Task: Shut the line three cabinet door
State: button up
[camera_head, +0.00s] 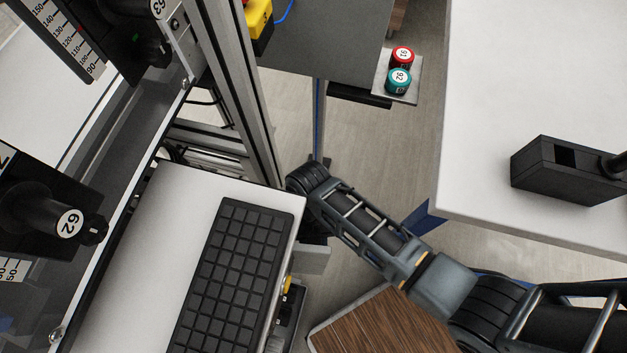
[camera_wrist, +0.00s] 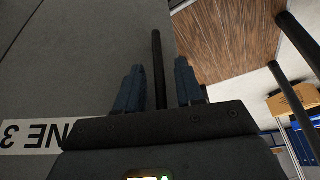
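In the wrist view, a grey panel (camera_wrist: 75,60) fills the left side and bears a white label (camera_wrist: 35,136) that reads upside down, its visible part "NE 3". I take this panel for the line three cabinet door. A thin black bar (camera_wrist: 157,42) runs along near the panel's right edge and looks like its handle. My gripper (camera_wrist: 158,65) is open, with one dark blue finger on each side of the bar. Gaps show between fingers and bar. In the head view my arm reaches to the upper left, and its gripper end is hidden. How far the door stands open cannot be told.
A brown wooden surface (camera_head: 378,330) lies below my arm and also shows in the wrist view (camera_wrist: 228,38). A white keyboard shelf (camera_head: 135,270) and metal frame stand left of my arm. A white table (camera_head: 520,75) is at the right. Bare floor (camera_head: 365,150) shows between.

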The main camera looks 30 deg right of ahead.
grip_shut()
dwell(0.3)
jog(key=s+a+m+y+p, duration=0.1)
jog(key=s+a+m+p, duration=0.2)
jog(key=s+a, duration=0.3)
jog(key=shift+s, duration=1.1)
grip_release()
jog(key=v, duration=0.7)
jog(key=shift+r+t+p, duration=0.3)
jog(key=shift+r, duration=0.1)
